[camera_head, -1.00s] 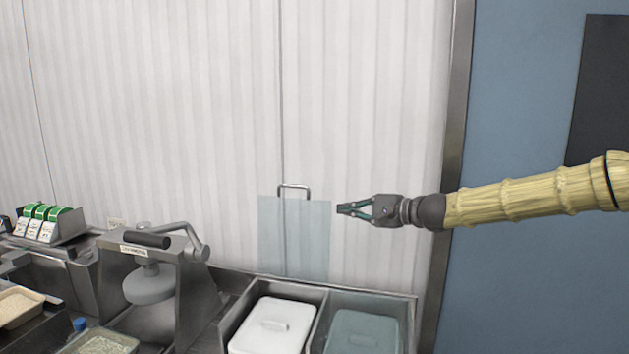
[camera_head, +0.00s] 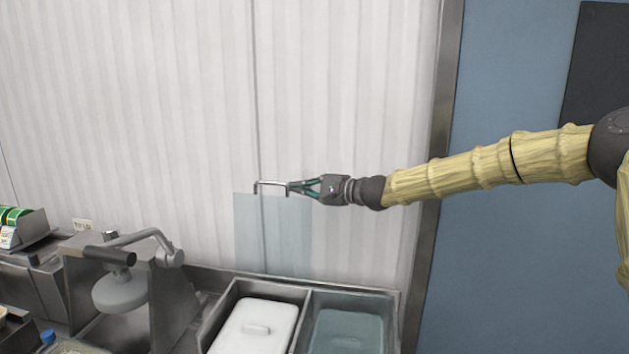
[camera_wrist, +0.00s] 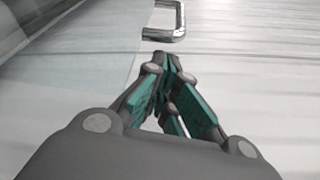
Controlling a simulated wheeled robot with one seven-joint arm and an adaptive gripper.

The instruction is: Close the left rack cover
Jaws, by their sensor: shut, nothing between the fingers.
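The left rack cover (camera_head: 272,235) is a clear bluish panel. It stands upright and open over the left compartment of the steel rack (camera_head: 213,318), with a metal handle (camera_head: 270,183) on its top edge. The handle also shows in the wrist view (camera_wrist: 178,22), ahead of the fingertips. My gripper (camera_head: 292,188) is shut and empty at the right end of the handle. In the wrist view the fingertips (camera_wrist: 166,62) are together, just short of the handle. Whether they touch it I cannot tell.
The left compartment holds a white lidded container (camera_head: 256,328). The right compartment is covered by a clear bluish panel (camera_head: 347,330) lying flat. A steel press-like machine (camera_head: 125,280) stands to the left. A ribbed white wall (camera_head: 340,90) is close behind.

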